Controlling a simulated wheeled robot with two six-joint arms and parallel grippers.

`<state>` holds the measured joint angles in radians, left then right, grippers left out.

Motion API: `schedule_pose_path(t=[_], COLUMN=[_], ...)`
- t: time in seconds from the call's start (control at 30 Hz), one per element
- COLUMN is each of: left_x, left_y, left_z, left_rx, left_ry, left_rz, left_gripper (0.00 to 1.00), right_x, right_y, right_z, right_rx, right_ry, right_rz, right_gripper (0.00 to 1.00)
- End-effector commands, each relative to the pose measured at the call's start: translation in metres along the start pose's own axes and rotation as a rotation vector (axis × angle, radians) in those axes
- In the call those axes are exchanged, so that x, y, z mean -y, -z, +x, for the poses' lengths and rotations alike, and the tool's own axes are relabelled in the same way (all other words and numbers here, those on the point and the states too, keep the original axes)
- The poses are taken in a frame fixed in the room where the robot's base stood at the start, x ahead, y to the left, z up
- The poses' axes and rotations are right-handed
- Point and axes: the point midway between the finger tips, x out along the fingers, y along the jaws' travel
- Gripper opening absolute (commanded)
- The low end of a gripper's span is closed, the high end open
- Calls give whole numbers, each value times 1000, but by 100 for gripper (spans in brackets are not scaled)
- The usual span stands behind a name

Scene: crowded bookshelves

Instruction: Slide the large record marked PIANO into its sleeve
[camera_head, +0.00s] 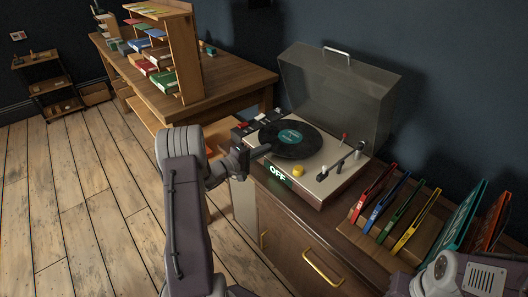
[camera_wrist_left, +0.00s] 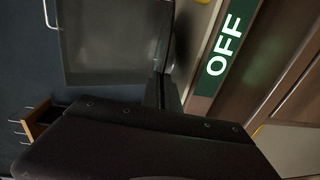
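A large black record with a teal label (camera_head: 290,138) lies on the turntable (camera_head: 325,181); its label text is too small to read. A tall teal sleeve (camera_head: 462,218) stands at the right of the cabinet top, beside an orange-red one (camera_head: 492,222). I cannot read which is PIANO. My left gripper (camera_head: 264,149) is at the record's left edge. Whether its fingers are apart, or touch the record, I cannot tell. The left wrist view shows mostly dark gripper body (camera_wrist_left: 150,145) and no record. Part of my right arm shows at bottom right; its gripper is out of view.
The turntable's clear lid (camera_head: 335,95) stands open behind it. A green OFF sign (camera_head: 279,175) is at its front, also in the wrist view (camera_wrist_left: 224,45). Several small coloured sleeves (camera_head: 395,215) stand in a rack to the right. A bookshelf table (camera_head: 230,80) is behind left.

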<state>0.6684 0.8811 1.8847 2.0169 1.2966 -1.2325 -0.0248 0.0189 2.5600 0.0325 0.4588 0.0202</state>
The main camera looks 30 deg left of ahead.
Motion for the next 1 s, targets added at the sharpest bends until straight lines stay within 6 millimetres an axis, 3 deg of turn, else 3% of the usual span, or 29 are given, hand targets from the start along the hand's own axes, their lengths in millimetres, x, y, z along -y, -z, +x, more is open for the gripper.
schedule_pose_path(t=[1.0], left_x=[-14], left_y=[0], left_z=[-1], left_rx=[0], left_ry=[0], left_rz=[1], left_gripper=[0], right_x=[0], right_y=[0], right_z=[2], right_rx=[0], right_ry=[0], right_rz=[0], right_gripper=[36])
